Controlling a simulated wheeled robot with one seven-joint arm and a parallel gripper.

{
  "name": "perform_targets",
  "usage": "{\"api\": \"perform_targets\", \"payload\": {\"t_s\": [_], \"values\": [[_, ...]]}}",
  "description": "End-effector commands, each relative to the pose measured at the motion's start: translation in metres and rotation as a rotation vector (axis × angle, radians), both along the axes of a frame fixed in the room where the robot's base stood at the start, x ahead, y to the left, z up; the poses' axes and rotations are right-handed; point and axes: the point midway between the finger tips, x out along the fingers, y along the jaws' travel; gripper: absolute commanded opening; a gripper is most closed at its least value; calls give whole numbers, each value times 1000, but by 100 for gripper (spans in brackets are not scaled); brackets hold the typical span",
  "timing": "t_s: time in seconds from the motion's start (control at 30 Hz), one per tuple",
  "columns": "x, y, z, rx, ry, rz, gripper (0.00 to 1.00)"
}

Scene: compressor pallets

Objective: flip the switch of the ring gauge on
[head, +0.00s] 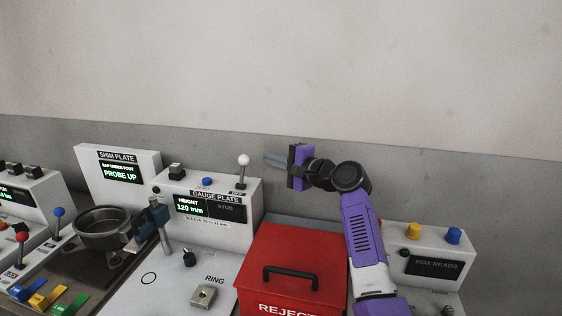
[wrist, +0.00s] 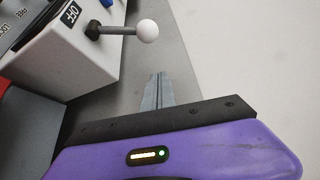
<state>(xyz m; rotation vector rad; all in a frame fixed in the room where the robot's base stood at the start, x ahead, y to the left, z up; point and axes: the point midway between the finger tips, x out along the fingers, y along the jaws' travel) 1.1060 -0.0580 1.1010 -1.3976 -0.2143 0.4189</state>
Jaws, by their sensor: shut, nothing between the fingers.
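A lever switch with a white ball knob (head: 244,160) stands on top of the white gauge housing (head: 235,190), at its right end. The housing reads GAUGE PLATE, HEIGHT 120 mm and STUB, and the word RING is on the bed in front. In the wrist view the white knob (wrist: 147,30) sits on a dark stem, with an OFF label (wrist: 71,14) beside its base. My gripper (head: 268,160) is shut and empty, just right of the knob and pointing left. In the wrist view its fingertips (wrist: 159,76) are below the knob, apart from it.
A blue button (head: 207,181) and a black switch (head: 176,169) are on the same housing. A red REJECT box (head: 300,250) stands to the right, below my arm. A ROX READS unit (head: 435,262) is further right. The grey wall (head: 330,165) is close behind.

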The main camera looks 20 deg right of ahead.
Motion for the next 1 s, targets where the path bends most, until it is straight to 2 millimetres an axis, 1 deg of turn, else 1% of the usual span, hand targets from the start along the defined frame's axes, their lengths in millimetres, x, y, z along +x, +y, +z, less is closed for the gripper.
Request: {"api": "perform_targets", "payload": {"t_s": [0.1, 0.33, 0.4, 0.7, 1.0], "values": [[14, 7, -1, 1, 1, 1, 0], [34, 16, -3, 1, 0, 1, 0], [27, 21, -1, -2, -1, 0, 0], [9, 40, 4, -1, 0, 0, 0], [5, 44, 4, 1, 0, 0, 0]]}}
